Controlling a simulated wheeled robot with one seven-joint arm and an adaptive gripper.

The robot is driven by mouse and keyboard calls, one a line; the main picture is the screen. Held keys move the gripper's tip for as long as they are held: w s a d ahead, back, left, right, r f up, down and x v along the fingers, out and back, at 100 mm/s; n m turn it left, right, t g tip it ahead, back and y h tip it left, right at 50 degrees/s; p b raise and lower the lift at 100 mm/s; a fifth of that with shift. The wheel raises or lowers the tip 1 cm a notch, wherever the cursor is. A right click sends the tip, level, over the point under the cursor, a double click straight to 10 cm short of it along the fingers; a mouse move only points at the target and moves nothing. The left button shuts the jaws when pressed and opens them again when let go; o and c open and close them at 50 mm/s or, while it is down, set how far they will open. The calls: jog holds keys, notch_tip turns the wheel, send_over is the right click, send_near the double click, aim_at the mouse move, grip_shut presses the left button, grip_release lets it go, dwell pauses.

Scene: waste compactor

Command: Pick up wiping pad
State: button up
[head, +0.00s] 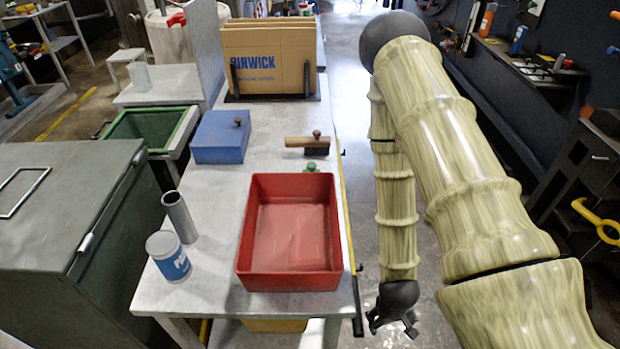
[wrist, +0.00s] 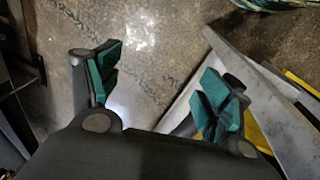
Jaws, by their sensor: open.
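A blue block with a dark knob on top (head: 220,140) lies on the light workbench (head: 215,275), left of centre; it looks like a pad, but I cannot tell for sure that it is the wiping pad. A wooden-handled tool with a dark head and a knob (head: 305,142) lies to its right. My gripper (head: 393,322) hangs low over the floor, right of the bench's near right corner and well apart from both.
A red tray (head: 290,284) fills the bench's near right part. A metal tube (head: 179,218) and a white-and-blue can (head: 168,256) stand at the near left. A cardboard box (head: 270,60) stands at the back. A grey cabinet (head: 60,235) is left of the bench.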

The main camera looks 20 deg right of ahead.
jog(key=w+d+r+t+y, duration=0.1)
jog(key=w+d+r, duration=0.15)
jog(key=w, duration=0.85)
jog(key=w+d+r, duration=0.1)
jog(key=w+r, duration=0.3)
jog(key=w, duration=0.7)
jog(key=w+d+r+t+y, duration=0.1)
jog(key=w+d+r+y, duration=0.15)
jog(key=w+r, duration=1.15)
jog(key=m+h, duration=0.1)
jog(key=h, duration=0.2)
send_near(312, 166)
jog(key=f, duration=0.2)
jog(key=shift+d+p+x, duration=0.15)
jog(key=shift+p+x, duration=0.3)
jog(key=shift+x, duration=0.85)
jog(key=shift+d+p+x, duration=0.15)
jog(key=shift+p+x, duration=0.25)
jog(key=shift+x, duration=0.95)
jog(key=shift+a+p+x, duration=0.1)
jog(key=shift+p+x, duration=0.45)
jog(key=shift+x, duration=0.75)
jog(key=shift+a+p+x, duration=0.15)
jog(key=shift+p+x, duration=0.35)
jog(key=shift+x, duration=0.8)
jog(key=shift+w, duration=0.2)
jog(key=shift+r, duration=0.1)
jog(key=c, duration=1.2)
